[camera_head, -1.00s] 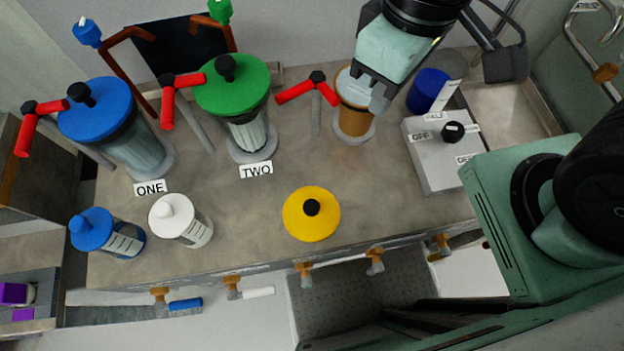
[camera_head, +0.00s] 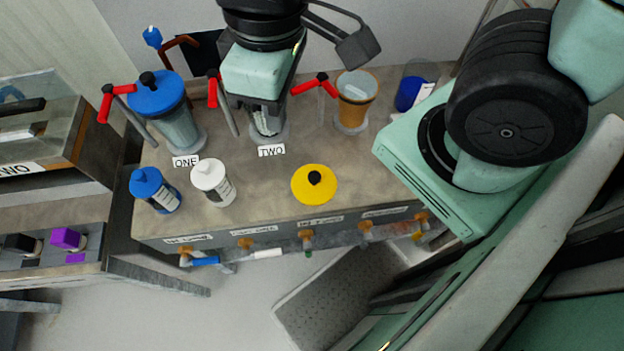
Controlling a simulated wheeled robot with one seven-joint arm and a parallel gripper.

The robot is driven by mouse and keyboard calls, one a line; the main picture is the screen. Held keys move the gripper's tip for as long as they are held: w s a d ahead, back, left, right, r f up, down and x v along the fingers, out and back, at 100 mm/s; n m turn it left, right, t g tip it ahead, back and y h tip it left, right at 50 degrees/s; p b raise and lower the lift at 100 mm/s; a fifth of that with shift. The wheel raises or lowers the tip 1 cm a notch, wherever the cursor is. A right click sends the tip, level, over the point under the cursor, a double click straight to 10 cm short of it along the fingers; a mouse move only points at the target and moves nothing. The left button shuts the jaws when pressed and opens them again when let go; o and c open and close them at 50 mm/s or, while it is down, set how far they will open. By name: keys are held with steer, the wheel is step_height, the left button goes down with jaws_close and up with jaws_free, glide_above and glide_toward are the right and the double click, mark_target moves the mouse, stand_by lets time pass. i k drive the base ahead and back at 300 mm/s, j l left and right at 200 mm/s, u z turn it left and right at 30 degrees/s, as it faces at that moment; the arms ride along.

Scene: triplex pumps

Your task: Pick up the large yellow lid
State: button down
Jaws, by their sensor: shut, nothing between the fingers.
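The large yellow lid (camera_head: 304,191) is a round disc with a black knob (camera_head: 315,177). It lies knob up near the front edge of the workbench. My gripper (camera_head: 268,108) is up and to the left of the lid in the picture, apart from it. It is shut and empty, pointing down, and hides most of cylinder TWO behind it. The fingertips are dark and partly hard to make out.
An open orange container (camera_head: 357,88) with a red handle beside it stands behind the lid. A blue-lidded cylinder (camera_head: 158,95), a blue bottle (camera_head: 155,190) and a white bottle (camera_head: 213,183) stand left. Small taps line the bench front. Bench around the lid is clear.

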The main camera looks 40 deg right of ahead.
mark_target(313, 185)
steer(key=k+l+u, duration=0.1)
steer(key=k+u, duration=0.5)
steer(key=u, duration=0.25)
steer(key=k+j+u, duration=0.1)
steer(key=k+u, duration=0.15)
steer(key=u, duration=0.15)
